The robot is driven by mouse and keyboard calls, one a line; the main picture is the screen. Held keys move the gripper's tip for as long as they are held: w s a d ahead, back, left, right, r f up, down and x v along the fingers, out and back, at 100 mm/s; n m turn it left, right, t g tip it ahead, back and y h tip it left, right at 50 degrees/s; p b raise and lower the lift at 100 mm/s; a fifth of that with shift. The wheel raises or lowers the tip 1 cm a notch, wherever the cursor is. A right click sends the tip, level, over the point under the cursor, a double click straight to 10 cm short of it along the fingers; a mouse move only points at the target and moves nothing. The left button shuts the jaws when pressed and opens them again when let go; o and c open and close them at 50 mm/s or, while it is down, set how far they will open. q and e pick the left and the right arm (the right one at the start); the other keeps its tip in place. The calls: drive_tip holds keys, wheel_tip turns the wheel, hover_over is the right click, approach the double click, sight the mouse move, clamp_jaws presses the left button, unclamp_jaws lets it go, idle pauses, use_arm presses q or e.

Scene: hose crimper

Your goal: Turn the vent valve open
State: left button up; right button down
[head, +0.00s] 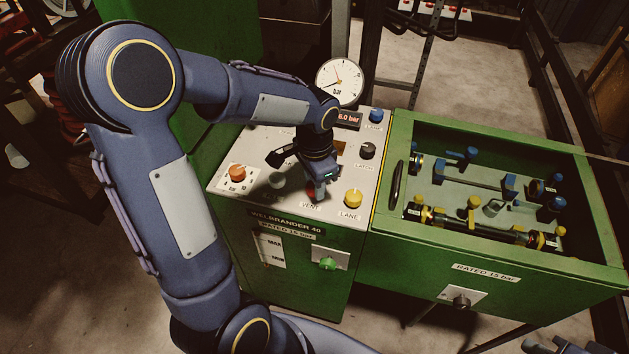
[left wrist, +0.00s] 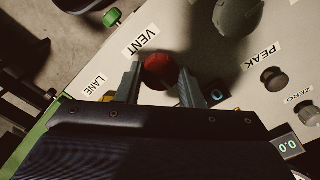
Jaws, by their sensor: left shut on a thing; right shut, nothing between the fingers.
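The vent valve is a round red knob (left wrist: 158,72) beside the VENT label, on the light grey panel of the green crimper. In the head view only a little red of the knob (head: 311,190) shows beneath my gripper. My left gripper (left wrist: 162,82) has its two fingers on either side of the knob and is shut on it. In the head view my left gripper (head: 312,186) points down at the panel and hides most of the knob. Part of my right gripper (head: 538,347) shows at the bottom right edge, shut and empty, far from the panel.
A yellow knob (head: 353,198) marked LANE, a black knob (head: 367,151) and an orange knob (head: 237,173) stand close on the panel. A green fixture box (head: 486,255) stands right.

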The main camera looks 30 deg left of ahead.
use_arm(q)
drive_tip(key=o, duration=1)
wheel_tip(320, 180, up, 8)
drive_tip(key=shift+f, duration=0.1)
idle(0.4)
drive_tip(key=s+d+n+t+h, duration=0.2)
drive_tip(key=s+n, duration=0.2)
drive_tip(key=s, duration=0.4)
drive_tip(key=s+d+r+n+t+h, duration=0.1)
drive_tip(key=s+d+n+t, duration=0.1)
drive_tip(key=s, duration=0.6)
drive_tip(key=shift+s+r+n+t+h, duration=0.2)
drive_tip(key=shift+s+n+t+h, duration=0.2)
drive_tip(key=shift+n+t, duration=0.5)
